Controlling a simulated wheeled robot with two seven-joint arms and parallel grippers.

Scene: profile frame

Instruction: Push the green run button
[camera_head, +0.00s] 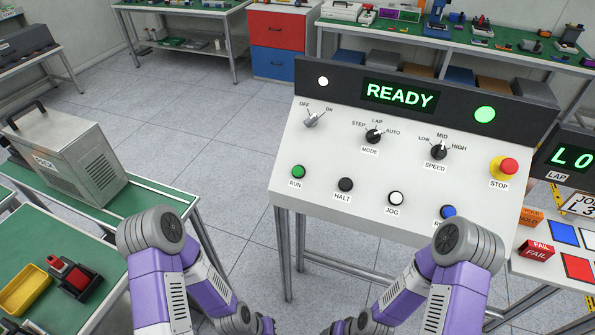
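The green run button (298,172) sits at the left of the lower row on a sloped white control panel (330,225), above a label reading RUN. It stands apart from both arms, and nothing covers it. The panel's display (400,95) reads READY in green, and a round green lamp (484,114) is lit to its right. My two purple and grey arms come in at the bottom, the left one left of the panel and the right one in front of its lower right. Both grippers are below the picture's edge and hidden.
A red STOP knob (509,166) is at right. A metal case (85,165) stands on the left bench.

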